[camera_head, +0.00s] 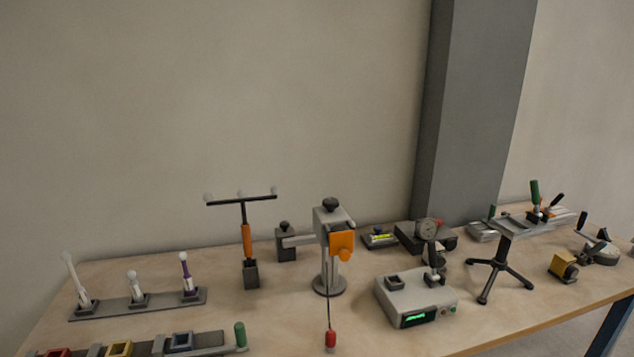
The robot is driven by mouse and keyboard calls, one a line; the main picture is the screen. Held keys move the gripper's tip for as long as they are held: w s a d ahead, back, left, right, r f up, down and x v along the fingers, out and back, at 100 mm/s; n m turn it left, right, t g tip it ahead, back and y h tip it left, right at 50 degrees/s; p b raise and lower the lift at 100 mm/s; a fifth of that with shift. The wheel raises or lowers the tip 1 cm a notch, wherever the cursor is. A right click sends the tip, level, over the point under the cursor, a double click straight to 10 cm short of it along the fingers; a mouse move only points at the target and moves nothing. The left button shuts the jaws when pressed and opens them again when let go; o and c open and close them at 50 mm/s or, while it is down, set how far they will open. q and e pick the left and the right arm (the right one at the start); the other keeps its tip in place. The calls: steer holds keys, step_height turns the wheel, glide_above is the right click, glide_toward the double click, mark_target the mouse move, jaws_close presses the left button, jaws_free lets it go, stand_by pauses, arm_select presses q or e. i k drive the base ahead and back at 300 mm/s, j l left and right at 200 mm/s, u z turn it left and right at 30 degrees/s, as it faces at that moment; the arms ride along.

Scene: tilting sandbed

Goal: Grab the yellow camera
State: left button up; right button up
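The yellow camera (562,266) is a small yellow box with a dark round part on its right side. It sits on the wooden table near the right edge, in the head view. It stands to the right of a black tripod and just left of a grey rounded device. Nothing is touching it from above. Neither my left nor my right gripper shows in the head view.
A grey rack (139,304) is at left. The front right tabletop (500,325) is clear.

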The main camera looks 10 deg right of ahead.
mark_target(561, 267)
steer(key=z, duration=1.7)
steer(key=i+l+u, duration=0.1)
steer(key=u, duration=0.6)
steer(key=i+l+u, duration=0.1)
steer(key=u, duration=0.25)
steer(key=i+l+u, duration=0.1)
steer(key=l+u, duration=0.15)
steer(key=l, duration=0.2)
steer(key=l+u, duration=0.25)
steer(key=l, duration=0.65)
steer(key=i+l+u, duration=0.15)
steer(key=l, duration=0.25)
